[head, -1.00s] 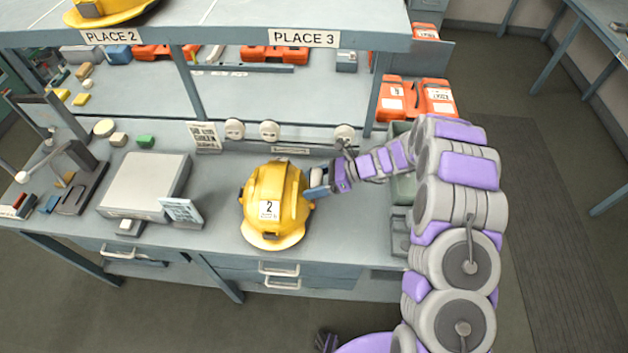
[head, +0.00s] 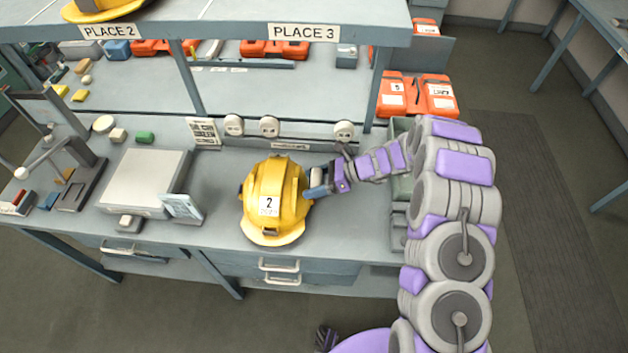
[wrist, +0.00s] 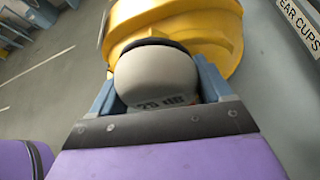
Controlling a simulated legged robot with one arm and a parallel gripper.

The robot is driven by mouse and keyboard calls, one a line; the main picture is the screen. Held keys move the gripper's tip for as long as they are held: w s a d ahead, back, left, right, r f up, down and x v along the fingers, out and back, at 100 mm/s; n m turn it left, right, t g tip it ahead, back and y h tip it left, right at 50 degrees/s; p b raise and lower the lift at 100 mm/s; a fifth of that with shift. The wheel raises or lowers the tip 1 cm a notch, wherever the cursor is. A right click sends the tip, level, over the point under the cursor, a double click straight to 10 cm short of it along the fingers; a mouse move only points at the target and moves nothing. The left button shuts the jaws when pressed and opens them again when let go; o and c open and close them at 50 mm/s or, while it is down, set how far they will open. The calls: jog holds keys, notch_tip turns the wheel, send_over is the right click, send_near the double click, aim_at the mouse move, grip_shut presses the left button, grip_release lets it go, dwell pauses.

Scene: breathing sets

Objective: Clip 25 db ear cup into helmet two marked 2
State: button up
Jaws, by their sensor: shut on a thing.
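The yellow helmet (head: 277,193) marked 2 stands on the bench in the head view. It also fills the top of the wrist view (wrist: 215,28). My gripper (head: 316,189) is at the helmet's right side. In the wrist view my gripper (wrist: 160,90) is shut on a grey ear cup (wrist: 153,75) printed "25 dB", one blue finger on each side. The ear cup's dark rim is against or very near the helmet's side; I cannot tell whether it is clipped in.
Several round white ear cups (head: 269,127) sit along the back of the bench. A flat scale-like box (head: 146,180) with a small display stands to the left. Orange cases (head: 415,95) are behind at right.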

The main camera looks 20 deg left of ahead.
jog(key=shift+f, duration=0.45)
jog(key=o, duration=1)
jog(key=p+v, duration=0.1)
jog(key=v, duration=1.6)
jog(key=shift+d, duration=0.2)
jog(key=shift+r, duration=0.1)
